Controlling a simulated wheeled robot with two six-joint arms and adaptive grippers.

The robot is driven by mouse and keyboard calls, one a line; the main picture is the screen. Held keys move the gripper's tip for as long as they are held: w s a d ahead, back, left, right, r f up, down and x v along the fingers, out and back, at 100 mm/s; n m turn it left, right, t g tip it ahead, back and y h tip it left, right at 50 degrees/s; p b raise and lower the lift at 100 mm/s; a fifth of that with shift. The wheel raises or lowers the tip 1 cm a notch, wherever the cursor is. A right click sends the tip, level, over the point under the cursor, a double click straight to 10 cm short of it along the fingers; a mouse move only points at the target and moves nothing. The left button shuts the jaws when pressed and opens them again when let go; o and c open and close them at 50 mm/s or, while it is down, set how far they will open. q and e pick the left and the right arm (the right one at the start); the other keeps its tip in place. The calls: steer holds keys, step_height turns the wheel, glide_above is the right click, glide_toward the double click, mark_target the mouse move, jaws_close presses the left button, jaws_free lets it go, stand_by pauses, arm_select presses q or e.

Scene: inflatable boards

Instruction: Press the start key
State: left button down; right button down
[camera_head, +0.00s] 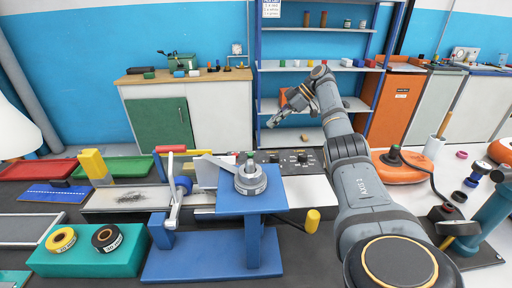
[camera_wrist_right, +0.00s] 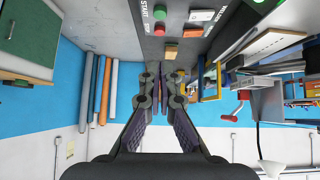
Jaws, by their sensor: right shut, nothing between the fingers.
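The start key is a round green button (camera_wrist_right: 160,12) beside the START lettering on a dark control panel (camera_wrist_right: 175,50). It is near the top edge of the right wrist view. A red button (camera_wrist_right: 159,30) sits beside it. In the head view the panel (camera_head: 318,164) lies behind the blue stand, and I cannot make out the green key there. My right gripper (camera_head: 273,122) is raised above and behind the panel, shut and empty. In the wrist view its fingertips (camera_wrist_right: 161,78) appear below the buttons in the picture, apart from the key. My left gripper is not in view.
A blue stand (camera_head: 252,203) with a grey metal cylinder (camera_head: 250,180) stands in front of the panel. A red-handled lever (camera_head: 175,190) is to its left. A blue-framed shelf (camera_head: 330,67) stands behind the gripper. An orange ring-shaped object (camera_head: 400,172) lies right of my arm.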

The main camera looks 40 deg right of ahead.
glide_above(248, 154)
steer(key=s+d, duration=0.2)
steer(key=f, duration=0.7)
steer(key=shift+w+a+f, duration=0.15)
steer(key=shift+a+f, duration=0.05)
steer(key=shift+f, duration=0.15)
step_height(248, 154, down, 2)
steer(key=shift+d+f, duration=0.15)
steer(key=shift+f, duration=0.65)
